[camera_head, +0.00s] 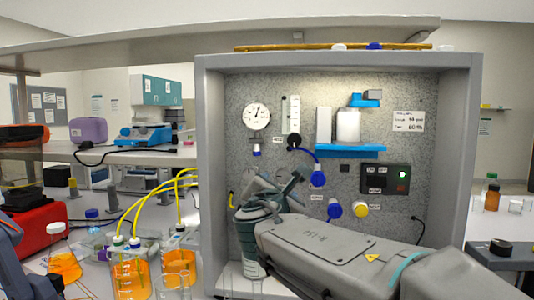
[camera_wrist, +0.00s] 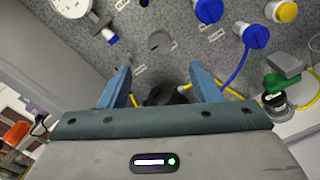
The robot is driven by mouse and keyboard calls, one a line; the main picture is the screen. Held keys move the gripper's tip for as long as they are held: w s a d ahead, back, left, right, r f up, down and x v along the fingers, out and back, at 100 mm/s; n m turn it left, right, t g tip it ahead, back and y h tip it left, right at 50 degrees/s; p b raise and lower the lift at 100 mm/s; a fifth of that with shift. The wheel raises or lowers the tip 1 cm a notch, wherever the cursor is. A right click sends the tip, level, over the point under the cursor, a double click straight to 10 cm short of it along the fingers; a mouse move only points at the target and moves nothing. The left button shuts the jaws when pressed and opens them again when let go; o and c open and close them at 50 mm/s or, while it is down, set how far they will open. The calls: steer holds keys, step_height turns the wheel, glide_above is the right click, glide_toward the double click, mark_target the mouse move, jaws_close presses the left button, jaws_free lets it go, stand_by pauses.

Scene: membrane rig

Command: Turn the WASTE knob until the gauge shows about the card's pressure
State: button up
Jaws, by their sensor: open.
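The round white gauge (camera_head: 257,116) is at the panel's upper left; its dark needle is visible but its value is too small to read surely. The white card (camera_head: 408,122) is at the upper right, with print too small to read surely. My gripper (camera_head: 282,182) is in front of the panel's lower left. In the wrist view my gripper (camera_wrist: 160,72) is open, its two blue fingers apart. A grey knob (camera_wrist: 161,41) is on the panel ahead, between the fingers' lines and apart from them. The small labels are unreadable, so I cannot tell for certain which knob is WASTE.
A blue knob (camera_head: 317,176), a lower blue knob (camera_head: 334,209) and a yellow knob (camera_head: 361,209) are to the right of my gripper. A black switch box (camera_head: 386,178) has a green light. A blue shelf (camera_head: 351,151) juts out. Orange-filled bottles (camera_head: 130,272) with yellow tubes stand left of the rig.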

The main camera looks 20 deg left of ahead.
mark_target(283, 177)
stand_by(0.4)
steer(key=w+a+n+p, duration=0.1)
steer(key=w+n+p, duration=0.1)
steer(key=w+p, duration=0.2)
steer(key=w+a+n+p, duration=0.1)
steer(key=w+p, duration=0.3)
steer(key=p, duration=0.7)
steer(key=w+a+n+p, duration=0.1)
steer(key=w+n+p, duration=0.3)
steer(key=p, duration=0.3)
steer(key=shift+w+p, duration=0.1)
steer(key=shift+p, duration=0.25)
steer(key=c, duration=1)
